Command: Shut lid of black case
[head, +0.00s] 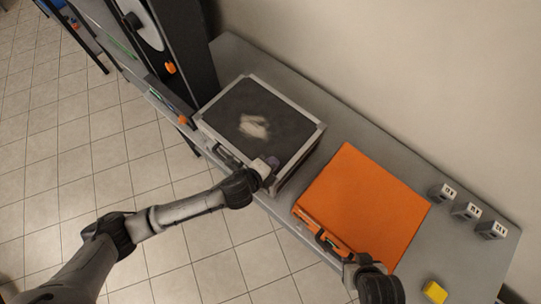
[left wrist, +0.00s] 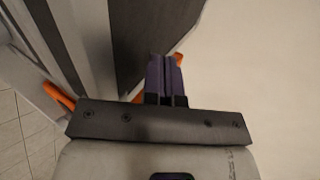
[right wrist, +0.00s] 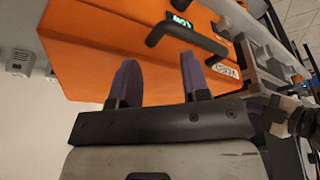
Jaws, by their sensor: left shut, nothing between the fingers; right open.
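The black case (head: 285,121) stands on the grey bench in the head view. It has metal edging and a pale smudge on its dark lid. The lid looks down and flat over the box; I cannot tell whether it is fully seated. My left gripper (head: 273,163) is at the near right corner of the case, at about lid height. Whether it touches is unclear. In the left wrist view its purple fingers (left wrist: 165,78) are together and empty. My right gripper (right wrist: 160,80) is open and empty, beside the orange case near its handle.
The orange case (head: 366,205) lies shut to the right of the black case; its dark handle (right wrist: 186,40) shows in the right wrist view. Several small grey blocks (head: 466,210) and a yellow block (head: 434,292) are at the right. A tall dark frame (head: 185,50) stands left.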

